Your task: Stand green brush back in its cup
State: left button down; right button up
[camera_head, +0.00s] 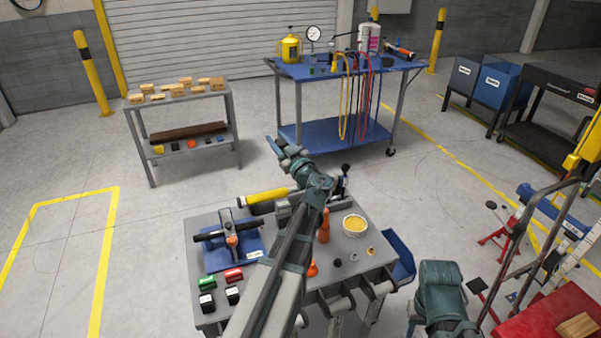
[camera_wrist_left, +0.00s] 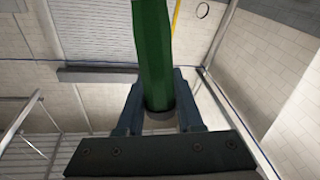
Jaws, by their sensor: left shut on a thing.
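The green brush shows in the left wrist view as a long green handle (camera_wrist_left: 153,55), with a dark grey end low between the fingers. My left gripper (camera_wrist_left: 158,105) is shut on it, one blue-grey finger on each side. In the head view my left gripper (camera_head: 280,147) is raised beyond the far edge of the grey workbench, above the floor. I cannot make out the brush there. I cannot pick out its cup with certainty in either view. My right gripper is not in view.
The grey workbench (camera_head: 205,262) holds a yellow-handled tool (camera_head: 267,196), an orange bottle (camera_head: 323,228), a yellow-filled bowl (camera_head: 355,224) and a blue mat (camera_head: 222,262) with a fixture. A blue cart (camera_head: 300,72) with hanging hoses and a grey shelf (camera_head: 180,102) stand behind. Floor lies between them.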

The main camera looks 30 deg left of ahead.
pick_arm(q)
jog(key=shift+g, duration=0.9)
jog(key=d+f+b, duration=0.1)
jog(key=s+f+b, duration=0.1)
jog(key=d+f+b, duration=0.1)
jog(key=f, duration=0.1)
jog(key=shift+s+d, duration=0.35)
jog(key=s+d+f+g+b, duration=0.3)
jog(key=s+d+f+g, duration=0.1)
jog(key=s+f, duration=0.1)
jog(key=shift+d+f, duration=0.3)
jog(key=shift+f, duration=0.25)
jog(key=shift+n, duration=0.3)
jog(key=shift+f+b, duration=2.55)
jog(key=shift+b, duration=0.2)
jog(key=shift+f, duration=0.1)
jog(key=shift+f+b, duration=2.15)
jog(key=shift+b, duration=0.1)
